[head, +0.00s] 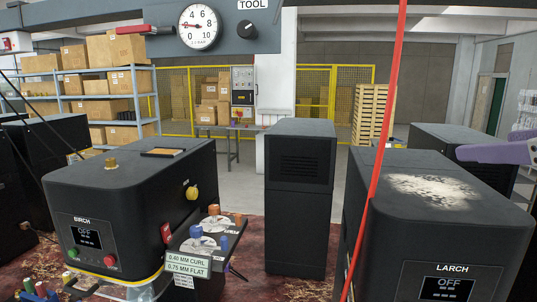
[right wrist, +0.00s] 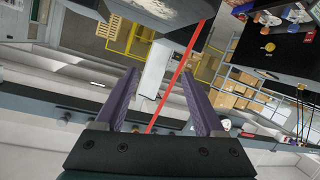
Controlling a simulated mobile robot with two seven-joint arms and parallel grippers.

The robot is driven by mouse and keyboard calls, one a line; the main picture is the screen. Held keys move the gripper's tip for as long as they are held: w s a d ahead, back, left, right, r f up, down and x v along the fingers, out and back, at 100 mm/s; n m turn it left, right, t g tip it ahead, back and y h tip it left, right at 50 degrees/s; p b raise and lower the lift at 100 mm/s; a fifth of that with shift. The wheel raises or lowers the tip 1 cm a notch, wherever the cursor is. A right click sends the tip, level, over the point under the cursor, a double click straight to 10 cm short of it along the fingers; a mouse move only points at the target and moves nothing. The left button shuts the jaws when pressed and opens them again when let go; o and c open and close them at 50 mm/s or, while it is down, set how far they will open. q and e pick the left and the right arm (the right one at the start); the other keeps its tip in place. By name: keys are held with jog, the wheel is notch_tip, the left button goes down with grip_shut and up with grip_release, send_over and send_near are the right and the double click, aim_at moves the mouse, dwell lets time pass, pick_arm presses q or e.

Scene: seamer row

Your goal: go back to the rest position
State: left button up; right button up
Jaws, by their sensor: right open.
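My right gripper (head: 492,152) shows at the right edge of the head view as purple fingers above the dark machine labelled LARCH (head: 450,268). In the right wrist view, its two purple fingers (right wrist: 160,78) are spread apart with nothing between them. A red cord (right wrist: 178,85) shows behind the gap in that view; I cannot tell how close it is. The LARCH machine has a pale dusty patch on its top and its display reads OFF. My left gripper is not in view.
The BIRCH machine (head: 85,235), display OFF, stands at left. A tray (head: 222,238) with discs and knobs juts from its side. A dark cabinet (head: 300,200) stands between the machines. The red cord (head: 376,170) hangs across the front. A dial gauge (head: 198,27) is overhead.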

jog(key=s+a+f+g+y, duration=0.1)
jog(key=s+a+f+g, duration=0.25)
jog(key=s+f, duration=0.4)
jog(key=s+a+f+g, duration=0.2)
jog(key=s+f+g, duration=0.2)
jog(key=s+f, duration=0.4)
jog(key=s+a+f+g+y, duration=0.1)
jog(key=s+a+f+g, duration=0.25)
jog(key=s+f, duration=0.45)
notch_tip(320, 180, up, 14)
jog(key=d+p, duration=0.1)
jog(key=p, duration=1.1)
jog(key=shift+w, duration=0.25)
jog(key=shift+f, duration=0.15)
jog(key=shift+w+a, duration=0.15)
jog(key=shift+w, duration=0.2)
